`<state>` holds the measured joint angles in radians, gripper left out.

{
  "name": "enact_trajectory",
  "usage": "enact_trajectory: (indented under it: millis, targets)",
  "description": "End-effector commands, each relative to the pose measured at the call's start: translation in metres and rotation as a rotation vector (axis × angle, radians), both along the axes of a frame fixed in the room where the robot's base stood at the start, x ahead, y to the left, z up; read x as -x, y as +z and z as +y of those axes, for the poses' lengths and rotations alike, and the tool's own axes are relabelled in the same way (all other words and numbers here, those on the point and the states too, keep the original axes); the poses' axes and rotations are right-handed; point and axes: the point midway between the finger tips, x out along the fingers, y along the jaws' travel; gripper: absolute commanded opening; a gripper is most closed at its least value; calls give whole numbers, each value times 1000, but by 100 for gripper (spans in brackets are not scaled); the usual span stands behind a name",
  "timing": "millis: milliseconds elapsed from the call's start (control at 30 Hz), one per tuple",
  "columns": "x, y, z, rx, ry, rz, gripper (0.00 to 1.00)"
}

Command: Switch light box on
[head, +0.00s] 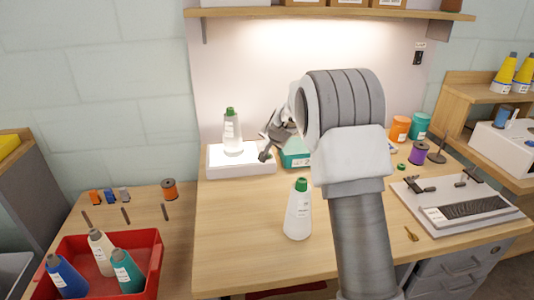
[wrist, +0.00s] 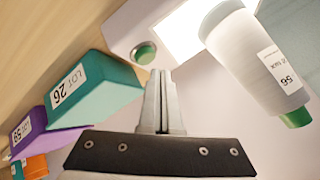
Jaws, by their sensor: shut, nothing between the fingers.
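The light box (head: 228,171) is a low white box at the back left of the table. A white cone with a green top (head: 232,132) stands on it, also large in the wrist view (wrist: 245,60). In the wrist view the light box's panel (wrist: 182,28) looks bright white, and a round green button (wrist: 143,53) sits on the casing beside it. My gripper (head: 264,154) is at the box's right end. Its shut, empty fingers (wrist: 158,75) point at the casing close by the button; I cannot tell whether they touch it.
A teal box marked LOT 26 (wrist: 100,92) is close beside my fingers, with a purple box (wrist: 50,142) beyond. A second green-topped white cone (head: 298,212) stands mid-table. A grey device (head: 460,207) is at the right.

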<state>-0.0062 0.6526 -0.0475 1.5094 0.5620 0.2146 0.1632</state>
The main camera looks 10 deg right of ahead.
Motion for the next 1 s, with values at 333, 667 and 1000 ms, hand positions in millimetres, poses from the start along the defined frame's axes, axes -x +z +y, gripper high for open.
enact_trajectory:
  millis: [333, 667, 1000]
  targets:
    - [0, 32, 0, 0, 1, -1, 0]
    - [0, 60, 0, 1, 1, 0, 0]
    - [1, 62, 0, 0, 2, 0, 0]
